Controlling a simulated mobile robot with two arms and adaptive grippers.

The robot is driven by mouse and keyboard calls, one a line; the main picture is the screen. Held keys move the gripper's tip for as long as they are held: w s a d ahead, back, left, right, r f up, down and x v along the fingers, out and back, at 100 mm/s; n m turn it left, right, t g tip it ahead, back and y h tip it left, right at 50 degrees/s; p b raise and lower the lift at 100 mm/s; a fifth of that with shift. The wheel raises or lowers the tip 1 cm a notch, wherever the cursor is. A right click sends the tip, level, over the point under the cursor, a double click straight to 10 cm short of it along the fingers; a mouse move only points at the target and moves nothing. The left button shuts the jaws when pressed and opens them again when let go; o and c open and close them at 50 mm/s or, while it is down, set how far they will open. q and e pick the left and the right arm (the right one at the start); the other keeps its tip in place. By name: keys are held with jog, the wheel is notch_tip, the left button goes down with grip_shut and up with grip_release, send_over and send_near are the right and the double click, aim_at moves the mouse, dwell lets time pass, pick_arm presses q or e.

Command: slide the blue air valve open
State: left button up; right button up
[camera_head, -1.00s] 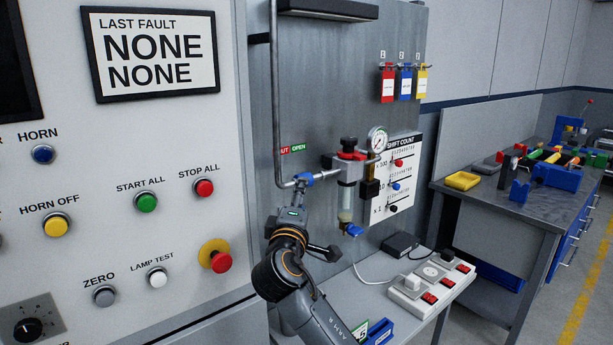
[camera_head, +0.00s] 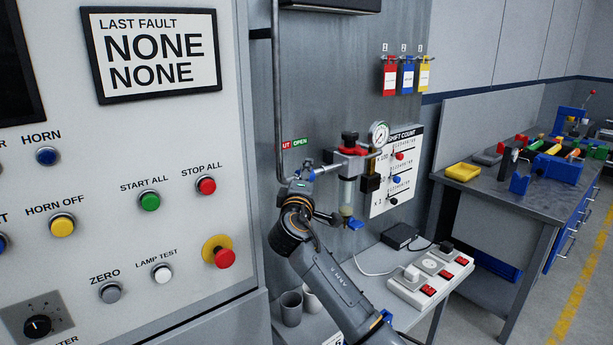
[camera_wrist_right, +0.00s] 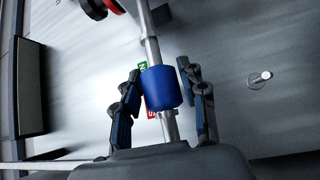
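The blue air valve is a blue sleeve (camera_wrist_right: 161,88) around a thin metal pipe in the right wrist view. My right gripper (camera_wrist_right: 162,92) is open, with one dark finger on each side of the sleeve. The left finger is very close to the sleeve; I cannot tell whether it touches. A narrow gap shows at the right finger. In the head view my right gripper (camera_head: 301,186) is at the pipe left of the red-topped regulator (camera_head: 350,150), and largely hides the sleeve. A green OPEN label (camera_head: 301,142) and a red SHUT label (camera_head: 286,146) are above. My left gripper is not in view.
A pressure gauge (camera_head: 379,134) and a shift-count board (camera_head: 396,170) are right of the regulator. A control panel with buttons (camera_head: 150,201) stands close on the left. Grey cups (camera_head: 291,308) and a power strip (camera_head: 430,281) are on the bench below.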

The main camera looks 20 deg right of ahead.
aim_at(318, 174)
jog(key=c, duration=0.6)
jog(key=shift+w+d, duration=0.3)
jog(key=shift+d, duration=0.5)
jog(key=shift+w+d, duration=0.25)
jog(key=shift+d, duration=0.55)
jog(key=o, duration=0.8)
jog(key=shift+r, duration=0.1)
jog(key=o, duration=0.3)
jog(key=shift+o, duration=0.2)
jog(key=shift+w+d, duration=0.1)
jog(key=shift+d, duration=0.05)
jog(key=shift+s+a, duration=0.3)
jog(key=shift+s, duration=0.05)
jog(key=v, duration=1.1)
jog(key=shift+f, duration=0.2)
